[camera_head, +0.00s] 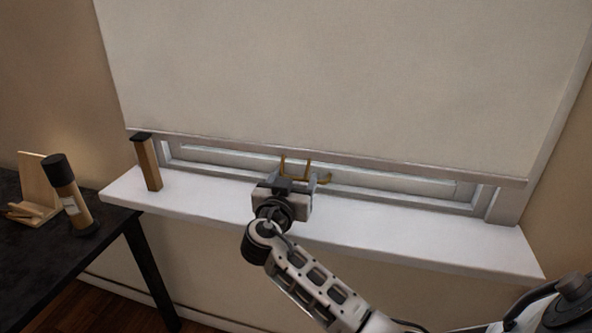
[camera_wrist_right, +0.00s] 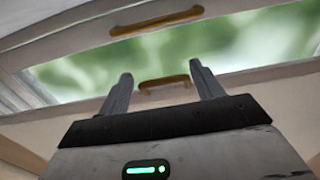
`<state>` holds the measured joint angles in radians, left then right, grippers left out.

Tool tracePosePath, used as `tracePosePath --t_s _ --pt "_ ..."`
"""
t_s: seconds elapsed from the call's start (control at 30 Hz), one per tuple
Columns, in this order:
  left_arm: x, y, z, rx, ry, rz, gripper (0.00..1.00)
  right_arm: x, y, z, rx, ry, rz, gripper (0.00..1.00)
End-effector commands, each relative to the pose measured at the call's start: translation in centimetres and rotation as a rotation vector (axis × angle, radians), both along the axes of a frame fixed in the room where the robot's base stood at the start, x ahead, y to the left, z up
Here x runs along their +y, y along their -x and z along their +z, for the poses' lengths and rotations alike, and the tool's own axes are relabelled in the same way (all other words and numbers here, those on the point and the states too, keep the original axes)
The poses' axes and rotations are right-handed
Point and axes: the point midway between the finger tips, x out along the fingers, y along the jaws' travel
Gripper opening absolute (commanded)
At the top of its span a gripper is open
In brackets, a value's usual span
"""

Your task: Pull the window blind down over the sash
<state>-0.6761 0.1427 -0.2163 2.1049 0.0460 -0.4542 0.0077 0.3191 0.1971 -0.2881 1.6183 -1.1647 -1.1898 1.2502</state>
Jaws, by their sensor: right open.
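The beige window blind (camera_head: 340,75) hangs low over most of the window, with its bottom bar (camera_head: 400,169) a little above the sill. A strip of sash (camera_head: 385,185) shows below the bar. A brass handle (camera_head: 294,167) shows at the blind's bottom bar; in the wrist view it appears as the upper handle (camera_wrist_right: 157,20). A second brass handle (camera_wrist_right: 163,83) lies lower, on the rail below the glass, seen between the fingers. My right gripper (camera_head: 297,178) is open and empty just below the blind's handle. My left gripper is out of view.
The white sill (camera_head: 400,245) runs beneath the window. A tall wooden block with a dark top (camera_head: 149,165) stands at its left end. A dark table (camera_head: 85,255) at left holds a black-capped bottle (camera_head: 70,195) and a wooden stand (camera_head: 36,190). The sill's right half is clear.

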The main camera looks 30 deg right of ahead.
Motion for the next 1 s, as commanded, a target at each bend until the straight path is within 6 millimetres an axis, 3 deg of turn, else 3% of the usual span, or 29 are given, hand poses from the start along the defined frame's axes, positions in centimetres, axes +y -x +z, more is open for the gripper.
tracePosePath --t_s 0.2,0.53,0.7,0.83,1.0 --pt "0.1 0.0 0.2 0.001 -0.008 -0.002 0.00 -1.5 -1.4 0.0 -0.001 0.001 0.001 0.66" --pt "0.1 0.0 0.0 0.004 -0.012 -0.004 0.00 -1.7 -1.5 -0.1 -0.001 -0.001 0.002 0.66" --pt "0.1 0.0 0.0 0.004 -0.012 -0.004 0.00 -1.8 -1.5 -0.1 0.000 0.000 0.000 0.19" --pt "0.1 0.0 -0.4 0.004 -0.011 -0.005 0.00 -1.8 -1.5 -0.5 0.001 -0.001 -0.001 0.16" --pt "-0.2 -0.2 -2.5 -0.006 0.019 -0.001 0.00 -1.8 -1.4 -3.1 0.001 -0.001 -0.003 0.16"
